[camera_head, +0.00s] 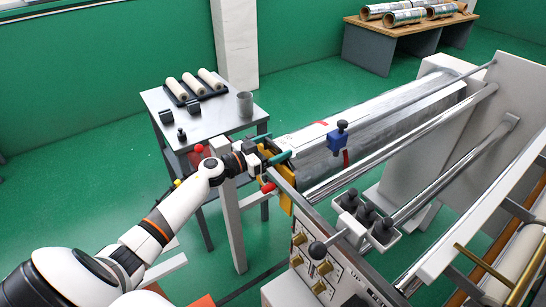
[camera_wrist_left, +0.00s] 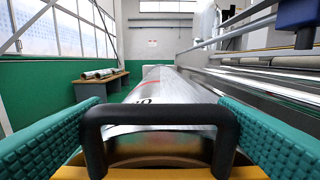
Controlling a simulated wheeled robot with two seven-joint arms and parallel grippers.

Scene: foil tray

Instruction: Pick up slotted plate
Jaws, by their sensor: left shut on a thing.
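The slotted plate appears to be the yellow plate (camera_head: 286,203) at the near end of the silver roll on the machine. In the left wrist view its black handle (camera_wrist_left: 160,113) stands between my teal finger pads, with yellow edge (camera_wrist_left: 160,173) below it. My left gripper (camera_head: 273,171) is shut on this handle, the pads pressing at its two sides. The plate's slot is hidden, and most of its face is covered by my gripper and the machine. I cannot tell whether the plate touches its seat. My right gripper is not in view.
The silver roll (camera_head: 385,125) lies beyond the plate, with a blue clamp (camera_head: 337,140) near it. Metal bars and a panel with brass knobs (camera_head: 323,267) stand at the right. A grey side table (camera_head: 215,118) holds small rolls. A wooden bench (camera_head: 400,35) stands at the back.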

